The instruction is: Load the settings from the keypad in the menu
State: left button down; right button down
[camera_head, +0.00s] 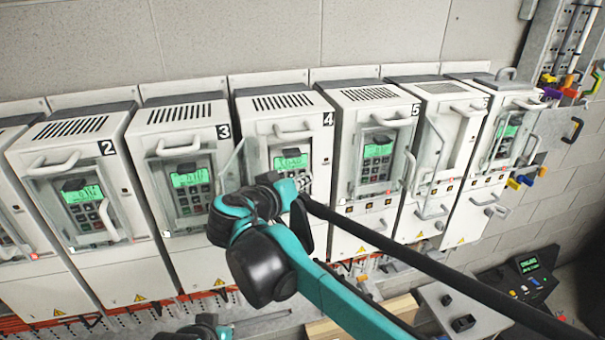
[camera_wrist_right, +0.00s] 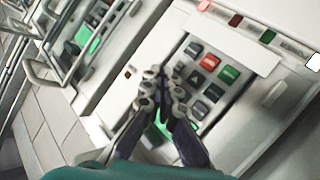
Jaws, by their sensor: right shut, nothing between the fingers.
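Drive 4 (camera_head: 262,110) has its clear cover (camera_head: 232,170) swung open to the left. Its keypad has a lit green display (camera_head: 290,162), with text too small to read. My right gripper (camera_head: 302,182) is in front of the lower keypad and hides most of the keys. In the right wrist view the shut, empty fingers (camera_wrist_right: 164,80) point at the keypad (camera_wrist_right: 206,78), with its grey, red and green keys. They cover part of the display (camera_wrist_right: 162,126); I cannot tell whether they touch a key. A dark and teal part of mine, perhaps the left gripper (camera_head: 205,328), shows at the bottom edge.
Drive 3 (camera_head: 175,114) and drive 5 (camera_head: 368,94) stand close on either side, with handled covers over their keypads. Drive 2 (camera_head: 68,127) is further left. A dark console (camera_head: 520,276) stands at the lower right. Coloured items (camera_head: 568,85) hang at the right wall.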

jog(key=shift+w, duration=0.15)
dwell(0.3)
jog(key=shift+s+d, duration=0.2)
jog(key=shift+s, duration=0.55)
jog(key=s, duration=0.1)
jog(key=s+d, duration=0.1)
jog(key=s, duration=0.2)
jog(key=shift+s+d+p, duration=0.25)
jog(key=shift+s+p, duration=0.05)
jog(key=shift+s, duration=0.05)
jog(key=shift+f, duration=0.1)
dwell(2.2)
